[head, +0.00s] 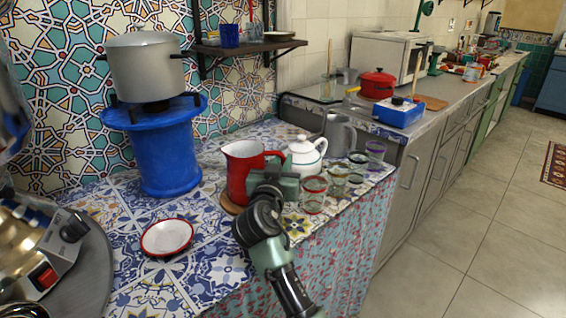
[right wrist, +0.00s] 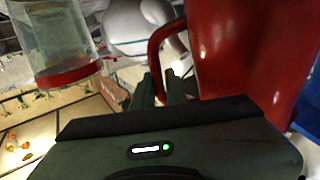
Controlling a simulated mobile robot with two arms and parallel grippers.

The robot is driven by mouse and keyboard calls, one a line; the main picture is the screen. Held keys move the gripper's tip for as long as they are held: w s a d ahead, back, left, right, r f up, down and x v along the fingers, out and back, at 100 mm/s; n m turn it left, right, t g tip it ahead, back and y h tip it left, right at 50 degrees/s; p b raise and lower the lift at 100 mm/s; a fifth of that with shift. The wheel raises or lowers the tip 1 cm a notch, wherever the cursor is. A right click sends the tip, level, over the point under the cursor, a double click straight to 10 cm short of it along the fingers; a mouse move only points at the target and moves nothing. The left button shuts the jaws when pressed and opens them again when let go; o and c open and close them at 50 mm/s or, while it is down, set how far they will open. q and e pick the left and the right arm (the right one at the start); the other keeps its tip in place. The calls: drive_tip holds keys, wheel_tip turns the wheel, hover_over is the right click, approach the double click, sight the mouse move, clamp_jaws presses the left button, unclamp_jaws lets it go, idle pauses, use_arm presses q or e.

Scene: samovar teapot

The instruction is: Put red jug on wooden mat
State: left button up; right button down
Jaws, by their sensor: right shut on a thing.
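The red jug (head: 243,168) stands upright at the wooden mat (head: 229,204), whose edge shows below the jug's lower left. Whether the jug's base touches the mat is hidden behind my arm. My right gripper (head: 274,172) is shut on the jug's handle at its right side. In the right wrist view the fingers (right wrist: 165,88) close around the red handle, with the jug's body (right wrist: 243,62) close on the right. My left gripper is not in view.
A white teapot (head: 304,157) stands right behind the gripper. Several glasses, including a red-rimmed one (head: 314,188), stand close to its right, near the counter edge. A red-rimmed white plate (head: 167,237) lies left front. A blue stand (head: 163,150) bears a pot (head: 146,68).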

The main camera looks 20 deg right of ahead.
drive_tip(key=c, duration=1.4)
unclamp_jaws()
drive_tip(key=shift+f, duration=0.1)
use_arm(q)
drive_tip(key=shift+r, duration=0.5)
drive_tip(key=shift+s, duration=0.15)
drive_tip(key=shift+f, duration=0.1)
